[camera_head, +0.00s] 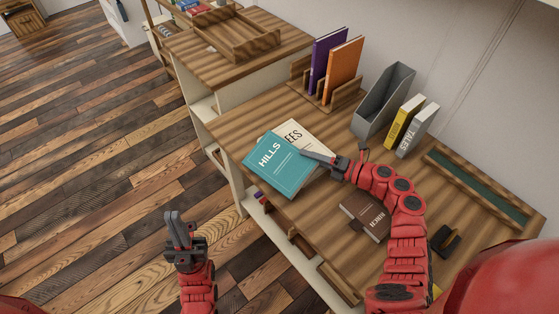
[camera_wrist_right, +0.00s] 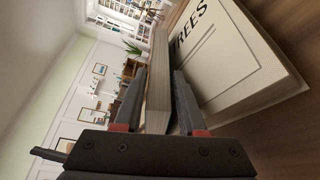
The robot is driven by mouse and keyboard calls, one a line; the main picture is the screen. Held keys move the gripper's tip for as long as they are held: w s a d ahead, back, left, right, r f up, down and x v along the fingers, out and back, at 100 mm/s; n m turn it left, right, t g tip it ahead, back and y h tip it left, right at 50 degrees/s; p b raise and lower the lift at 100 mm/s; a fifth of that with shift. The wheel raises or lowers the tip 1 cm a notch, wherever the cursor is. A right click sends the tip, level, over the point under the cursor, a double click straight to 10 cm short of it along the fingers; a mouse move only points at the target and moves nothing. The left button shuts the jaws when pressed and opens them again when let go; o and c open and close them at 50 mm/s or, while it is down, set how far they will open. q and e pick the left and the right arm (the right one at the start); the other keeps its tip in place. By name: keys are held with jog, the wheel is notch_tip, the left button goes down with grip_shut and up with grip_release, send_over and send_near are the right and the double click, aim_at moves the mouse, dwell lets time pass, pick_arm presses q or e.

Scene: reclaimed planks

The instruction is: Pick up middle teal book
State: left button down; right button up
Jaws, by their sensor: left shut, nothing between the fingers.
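The teal book (camera_head: 283,165), marked HILLS, lies face up on top of a cream book (camera_head: 303,134) at the left part of the desk. My right gripper (camera_head: 318,158) is at the teal book's right edge. In the right wrist view, its two fingers (camera_wrist_right: 160,95) stand on either side of a book's page edge (camera_wrist_right: 158,75); the cream book (camera_wrist_right: 235,60), marked TREES, is just to the right. I cannot tell whether both fingers press on the pages. My left gripper (camera_head: 180,232) is shut and empty, over the floor left of the desk.
A brown book (camera_head: 365,215) lies near my right forearm. Behind are a rack with purple (camera_head: 319,62) and orange (camera_head: 344,70) books, a grey file holder (camera_head: 385,100), and yellow (camera_head: 402,122) and white (camera_head: 419,130) books. A wooden tray (camera_head: 237,37) sits on the farther shelf.

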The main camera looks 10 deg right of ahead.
aim_at(279, 164)
jog(key=shift+x, duration=1.4)
grip_shut()
